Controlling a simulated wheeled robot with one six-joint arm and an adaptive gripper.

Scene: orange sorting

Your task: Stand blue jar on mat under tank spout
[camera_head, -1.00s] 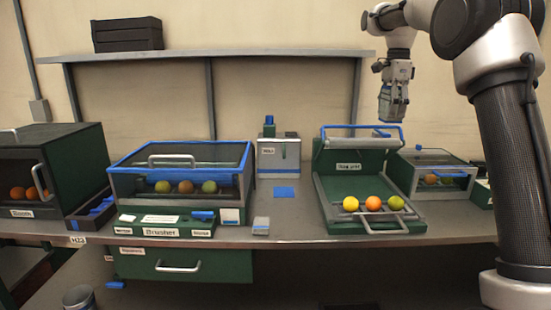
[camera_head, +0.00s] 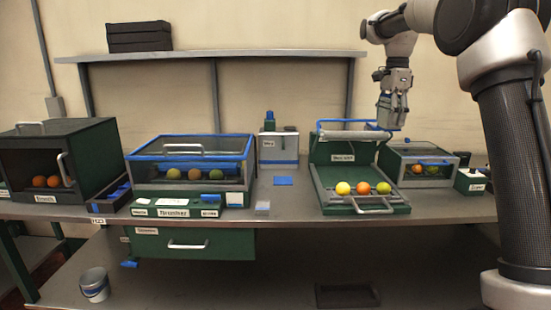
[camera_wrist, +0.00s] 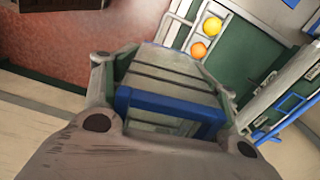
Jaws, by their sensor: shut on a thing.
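My gripper (camera_head: 393,122) hangs in the air above the right part of the bench, in front of the wall. In the wrist view its fingers (camera_wrist: 165,110) close around a pale grey-green thing with a blue band, which looks like the blue jar (camera_wrist: 170,103); its full shape is hidden. The flat blue mat (camera_head: 284,181) lies bare on the bench, left of my gripper. Just behind the mat stands the white tank (camera_head: 279,153) with a blue stripe and a blue and green top. Its spout is too small to make out.
A green tilted rack (camera_head: 345,180) with three fruits stands between mat and gripper. A blue-rimmed case (camera_head: 190,160) is left of the tank. A small clear block (camera_head: 262,208) lies at the bench's front edge. A grey bucket (camera_head: 95,288) stands below. A shelf (camera_head: 220,56) runs behind.

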